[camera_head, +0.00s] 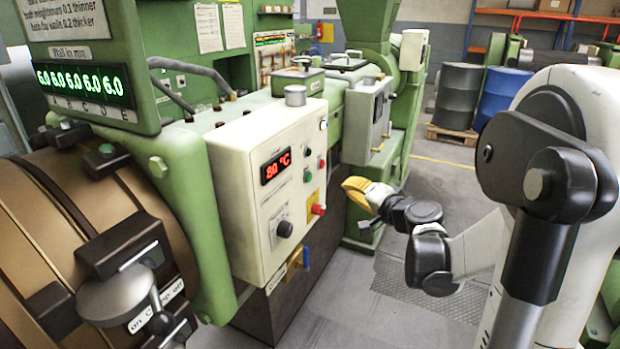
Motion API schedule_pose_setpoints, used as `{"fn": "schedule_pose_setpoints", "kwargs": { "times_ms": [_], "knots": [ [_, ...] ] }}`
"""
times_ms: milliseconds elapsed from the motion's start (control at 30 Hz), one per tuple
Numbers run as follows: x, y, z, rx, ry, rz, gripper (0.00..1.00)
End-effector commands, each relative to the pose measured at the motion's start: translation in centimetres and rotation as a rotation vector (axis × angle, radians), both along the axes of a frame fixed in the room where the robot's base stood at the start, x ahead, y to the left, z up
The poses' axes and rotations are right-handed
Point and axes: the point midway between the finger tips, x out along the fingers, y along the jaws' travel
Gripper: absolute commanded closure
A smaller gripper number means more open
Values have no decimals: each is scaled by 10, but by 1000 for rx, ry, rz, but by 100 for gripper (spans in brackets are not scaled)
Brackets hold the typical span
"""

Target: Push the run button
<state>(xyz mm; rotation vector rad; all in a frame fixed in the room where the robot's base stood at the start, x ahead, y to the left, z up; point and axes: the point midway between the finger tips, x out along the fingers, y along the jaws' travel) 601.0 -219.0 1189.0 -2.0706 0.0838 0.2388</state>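A cream control box (240,190) on the green machine carries a red display (275,167) reading about 80 °C. Its right-hand face holds a small green button (307,175), a small red button (322,163), a pale lit indicator (323,124) and a red mushroom button (318,209) on a yellow plate. No run label is legible on these buttons. My gripper (353,187), yellow at its end, is in front of the box, to the right of the buttons in the picture. A gap shows between it and the buttons. Its fingers are too small to tell open from shut.
Barrels (457,97) stand on a pallet behind. Grey floor (440,185) is open beyond my arm.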

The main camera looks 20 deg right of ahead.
Motion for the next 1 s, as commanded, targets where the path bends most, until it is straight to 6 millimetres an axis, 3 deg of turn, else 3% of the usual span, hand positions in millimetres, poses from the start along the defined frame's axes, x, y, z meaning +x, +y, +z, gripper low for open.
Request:
{"fn": "schedule_pose_setpoints", "kwargs": {
  "times_ms": [500, 1000],
  "knots": [
    [53, 42, -1, -1, 1, 3, 100],
    [60, 47, 0, -1, 0, 1, 100]
  ]
}}
